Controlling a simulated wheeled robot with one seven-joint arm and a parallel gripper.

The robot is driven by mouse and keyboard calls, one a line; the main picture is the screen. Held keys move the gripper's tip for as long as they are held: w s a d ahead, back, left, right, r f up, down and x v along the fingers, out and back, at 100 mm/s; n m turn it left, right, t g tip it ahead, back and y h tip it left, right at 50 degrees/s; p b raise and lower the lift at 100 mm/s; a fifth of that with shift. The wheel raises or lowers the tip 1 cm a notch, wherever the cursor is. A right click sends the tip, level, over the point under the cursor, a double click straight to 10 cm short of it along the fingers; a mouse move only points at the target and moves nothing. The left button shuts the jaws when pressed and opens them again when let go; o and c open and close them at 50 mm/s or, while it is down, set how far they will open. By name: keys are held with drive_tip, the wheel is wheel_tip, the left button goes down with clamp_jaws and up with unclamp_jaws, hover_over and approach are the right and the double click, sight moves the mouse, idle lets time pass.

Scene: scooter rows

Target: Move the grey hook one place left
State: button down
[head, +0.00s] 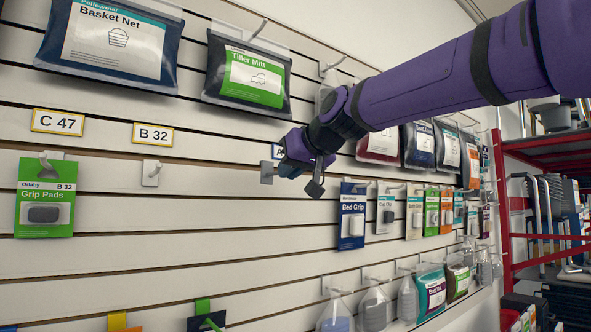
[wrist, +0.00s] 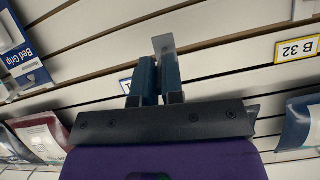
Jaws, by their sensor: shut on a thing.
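The grey hook (head: 267,172) is a small flat-plated piece at the tip of my gripper (head: 283,168), below a partly hidden label (head: 278,152) that starts with A. In the wrist view, my gripper (wrist: 160,84) is shut on the grey hook (wrist: 163,46), whose plate sticks out past the blue fingertips. I cannot tell whether the plate touches the slatted wall (head: 210,235). To the left, a pale empty hook (head: 151,173) sits below the B 32 label (head: 153,134). The B 32 label also shows in the wrist view (wrist: 297,49).
Green Grip Pads (head: 45,213) marked B 32 hang below the C 47 label (head: 57,121). Tiller Mitt (head: 248,78) and Basket Net (head: 112,42) packs hang above. Bed Grip (head: 352,222) and several packs hang right. The wall between Grip Pads and Bed Grip is mostly bare.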

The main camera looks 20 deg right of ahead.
drive_tip(key=s+a, duration=0.2)
drive_tip(key=a, duration=0.5)
drive_tip(key=shift+s, duration=0.15)
idle(0.7)
drive_tip(key=shift+f, duration=0.1)
drive_tip(key=shift+n, duration=0.3)
drive_tip(key=w+a, duration=0.1)
drive_tip(key=w, duration=0.5)
drive_tip(key=shift+a, duration=0.35)
idle(5.1)
